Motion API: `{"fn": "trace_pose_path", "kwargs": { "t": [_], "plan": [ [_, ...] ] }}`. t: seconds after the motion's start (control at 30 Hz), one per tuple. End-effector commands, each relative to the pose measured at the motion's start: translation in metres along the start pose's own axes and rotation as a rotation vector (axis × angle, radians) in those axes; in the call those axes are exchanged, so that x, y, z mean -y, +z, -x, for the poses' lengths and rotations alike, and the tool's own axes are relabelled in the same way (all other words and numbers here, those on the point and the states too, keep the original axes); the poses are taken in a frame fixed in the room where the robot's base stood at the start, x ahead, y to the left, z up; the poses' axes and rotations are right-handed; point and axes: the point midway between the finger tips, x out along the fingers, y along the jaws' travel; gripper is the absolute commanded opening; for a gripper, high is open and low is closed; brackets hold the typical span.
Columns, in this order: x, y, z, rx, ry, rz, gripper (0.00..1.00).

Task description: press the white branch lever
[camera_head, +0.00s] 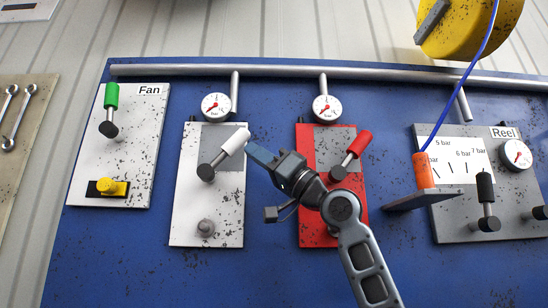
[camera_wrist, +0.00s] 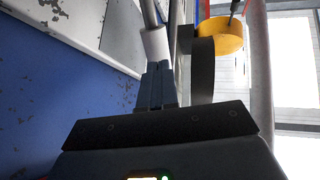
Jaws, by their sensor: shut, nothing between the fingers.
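The white branch lever (camera_head: 232,142) is on the white panel (camera_head: 207,222), left of the red panel. Its white grip points up and to the right from a dark pivot (camera_head: 206,172). My gripper (camera_head: 259,153) is shut and empty, with its fingertips close to the right of the white grip. In the wrist view, the white grip (camera_wrist: 157,44) shows just beyond the tips of my shut fingers (camera_wrist: 155,68). I cannot tell whether they touch.
The red panel (camera_head: 310,228) with a red lever (camera_head: 359,144) lies behind my arm. Gauges (camera_head: 216,106) sit above both panels. The Fan panel (camera_head: 140,150) is left; the Reel panel (camera_head: 450,225) with an orange fitting (camera_head: 423,170) and blue hose is right.

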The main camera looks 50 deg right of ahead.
Motion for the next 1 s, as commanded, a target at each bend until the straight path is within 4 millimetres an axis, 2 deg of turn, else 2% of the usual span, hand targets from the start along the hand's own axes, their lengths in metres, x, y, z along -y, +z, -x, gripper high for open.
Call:
{"fn": "trace_pose_path", "kwargs": {
  "t": [0.03, 0.2, 0.7, 1.0],
  "plan": [
    [0.001, -0.002, -0.007, 0.001, -0.001, 0.0, 0.0],
    [0.0, 0.0, -0.015, 0.001, 0.0, -0.001, 0.0],
    [0.001, -0.001, -0.017, 0.0, -0.001, -0.001, 0.0],
    [0.004, -0.009, -0.027, -0.001, -0.003, -0.001, 0.0]
  ]
}}
